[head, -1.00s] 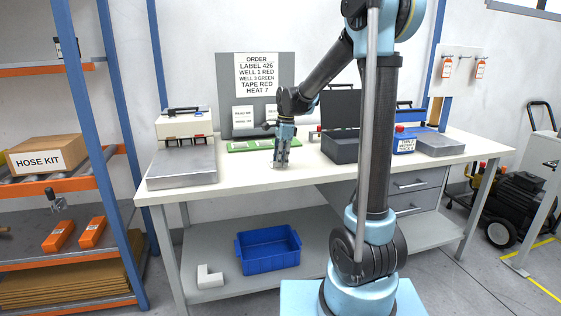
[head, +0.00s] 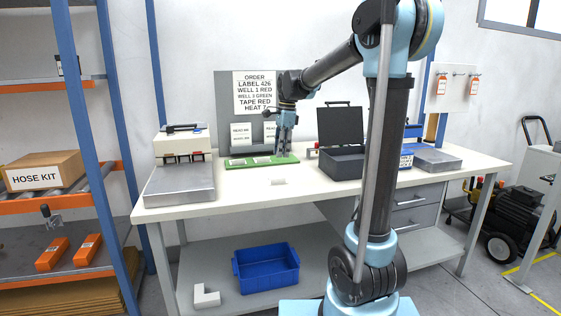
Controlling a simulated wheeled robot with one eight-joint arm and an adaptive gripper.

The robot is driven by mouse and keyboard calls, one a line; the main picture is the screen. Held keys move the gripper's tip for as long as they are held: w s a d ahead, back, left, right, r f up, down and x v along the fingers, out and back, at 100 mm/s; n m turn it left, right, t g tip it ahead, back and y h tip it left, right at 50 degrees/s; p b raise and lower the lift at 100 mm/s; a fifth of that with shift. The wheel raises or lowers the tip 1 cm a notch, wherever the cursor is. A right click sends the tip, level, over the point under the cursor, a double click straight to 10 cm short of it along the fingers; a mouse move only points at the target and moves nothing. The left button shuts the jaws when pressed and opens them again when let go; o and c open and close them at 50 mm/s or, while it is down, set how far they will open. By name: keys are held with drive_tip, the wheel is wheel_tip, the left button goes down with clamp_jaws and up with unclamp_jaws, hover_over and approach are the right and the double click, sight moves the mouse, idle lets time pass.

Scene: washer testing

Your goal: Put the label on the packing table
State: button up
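A small white label (head: 278,181) lies flat on the packing table (head: 235,198), towards the front edge. My gripper (head: 284,155) points down behind the label, apart from it, near the right end of a green board (head: 250,165) bearing small white pieces. The fingers look parted and I see nothing held between them, though they are small in the view and hide part of the board.
A sealer-like machine (head: 183,148) with a grey plate stands at the left. An open dark case (head: 342,160) stands right of my gripper. An order sign (head: 254,92) stands behind. The tabletop's front middle is mostly clear.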

drive_tip(key=s+d+f+n+t, duration=0.1)
drive_tip(key=s+d+f+n, duration=0.15)
drive_tip(key=s+d, duration=0.45)
drive_tip(key=s+d+f+n, duration=0.2)
drive_tip(key=s+d+n, duration=0.25)
drive_tip(key=s, duration=0.45)
drive_tip(key=s+d+f+n, duration=0.4)
drive_tip(key=s+f, duration=0.3)
drive_tip(key=s, duration=0.1)
drive_tip(key=s+d+f+n+t+h, duration=0.1)
drive_tip(key=s+d+f+n, duration=0.2)
drive_tip(key=s+f, duration=0.4)
drive_tip(key=shift+s+d+n+t, duration=0.3)
drive_tip(key=shift+s+d+n, duration=0.1)
drive_tip(key=shift+s+n, duration=0.1)
drive_tip(key=shift+f, duration=0.1)
